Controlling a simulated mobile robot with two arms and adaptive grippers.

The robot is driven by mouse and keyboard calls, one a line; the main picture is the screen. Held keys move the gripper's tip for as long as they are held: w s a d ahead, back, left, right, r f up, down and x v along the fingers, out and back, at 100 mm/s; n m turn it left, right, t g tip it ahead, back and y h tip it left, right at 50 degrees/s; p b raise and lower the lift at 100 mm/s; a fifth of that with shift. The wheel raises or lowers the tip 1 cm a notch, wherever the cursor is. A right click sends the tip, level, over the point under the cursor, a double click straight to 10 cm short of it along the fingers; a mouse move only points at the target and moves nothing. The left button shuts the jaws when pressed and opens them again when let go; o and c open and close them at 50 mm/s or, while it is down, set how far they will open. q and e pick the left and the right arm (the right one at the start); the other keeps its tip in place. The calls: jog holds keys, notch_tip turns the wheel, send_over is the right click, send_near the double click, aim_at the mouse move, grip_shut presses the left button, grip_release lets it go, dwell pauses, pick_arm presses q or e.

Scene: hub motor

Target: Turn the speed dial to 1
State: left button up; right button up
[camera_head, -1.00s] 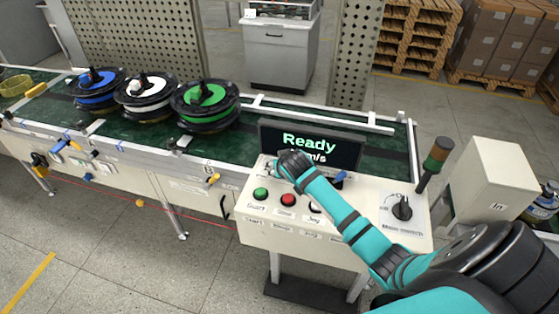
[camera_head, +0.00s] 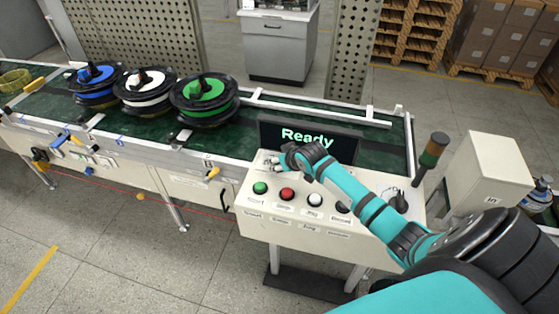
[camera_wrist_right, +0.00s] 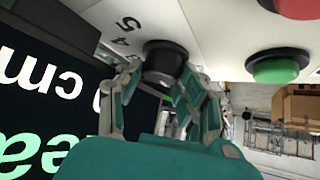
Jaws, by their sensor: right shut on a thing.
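The speed dial (camera_wrist_right: 165,62) is a black round knob on the white control panel (camera_head: 245,205). In the right wrist view the numbers 4 and 5 are printed beside it. My right gripper (camera_wrist_right: 163,90) has its fingers on either side of the knob and is shut on it. In the head view the right gripper (camera_head: 272,164) is at the panel's upper left, and the hand hides the dial. The dial's setting cannot be read. The display (camera_head: 340,143) above the panel shows "Ready" in green; its lower line is covered by my arm. My left gripper is not in view.
A green button (camera_head: 260,188), a red button (camera_head: 287,194) and a white button (camera_head: 315,199) sit just below the hand. A signal lamp (camera_head: 433,150) stands at the panel's right. Blue, white and green reels (camera_head: 204,100) rest on the conveyor.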

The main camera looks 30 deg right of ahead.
jog(key=o, duration=1.1)
jog(key=shift+o, duration=0.2)
jog(key=shift+s+r, duration=0.1)
jog(key=v, duration=0.7)
jog(key=shift+s+r, duration=0.3)
